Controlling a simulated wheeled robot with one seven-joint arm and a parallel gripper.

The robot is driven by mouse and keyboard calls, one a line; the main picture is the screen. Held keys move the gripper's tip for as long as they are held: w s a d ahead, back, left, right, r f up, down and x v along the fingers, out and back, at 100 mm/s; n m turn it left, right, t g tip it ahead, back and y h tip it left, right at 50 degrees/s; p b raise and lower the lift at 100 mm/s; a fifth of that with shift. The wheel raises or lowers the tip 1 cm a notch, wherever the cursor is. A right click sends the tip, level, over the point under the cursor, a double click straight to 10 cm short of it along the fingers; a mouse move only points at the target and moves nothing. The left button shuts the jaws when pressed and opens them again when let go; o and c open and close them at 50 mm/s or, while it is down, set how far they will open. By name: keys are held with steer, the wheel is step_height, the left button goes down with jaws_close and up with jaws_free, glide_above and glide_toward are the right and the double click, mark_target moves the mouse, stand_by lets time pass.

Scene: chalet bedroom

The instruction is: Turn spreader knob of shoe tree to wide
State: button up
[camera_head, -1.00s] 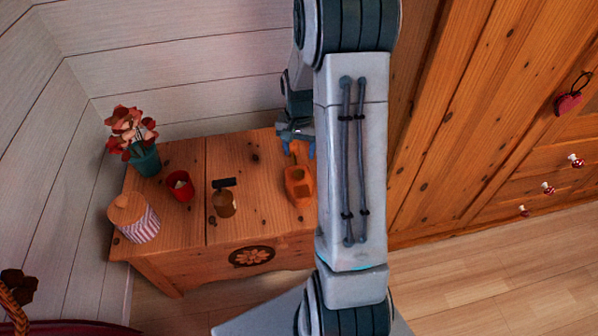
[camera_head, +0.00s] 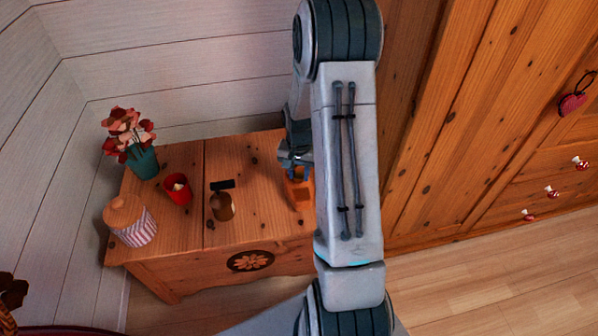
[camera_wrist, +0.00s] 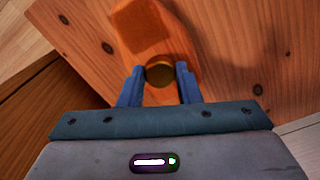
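The shoe tree (camera_head: 301,191) is an orange-brown wooden piece on the right part of the wooden chest top, partly hidden by my arm in the head view. In the wrist view its wooden body (camera_wrist: 140,28) lies ahead of the fingers. Its round brass knob (camera_wrist: 160,74) sits between the two blue fingertips. My gripper (camera_wrist: 159,72) is open around the knob, one finger on each side; whether either finger touches it I cannot tell. In the head view my gripper (camera_head: 297,170) is low over the shoe tree's far end.
On the chest (camera_head: 240,160) stand a brown jar (camera_head: 222,207), a black bar-shaped thing (camera_head: 222,185), a red cup (camera_head: 178,190), a striped lidded jar (camera_head: 132,222) and a flower pot (camera_head: 143,163). A wooden wardrobe (camera_head: 480,120) rises at the right.

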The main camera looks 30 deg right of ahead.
steer(key=shift+c, duration=0.6)
steer(key=shift+m, duration=0.3)
steer(key=m, duration=0.3)
steer(key=shift+r+p, duration=0.1)
steer(key=shift+p, duration=0.25)
steer(key=m+p, duration=0.2)
steer(key=m, duration=0.4)
steer(key=m+p, duration=0.3)
steer(key=m, duration=0.2)
steer(key=shift+m+p, duration=1.1)
steer(key=shift+m, duration=0.5)
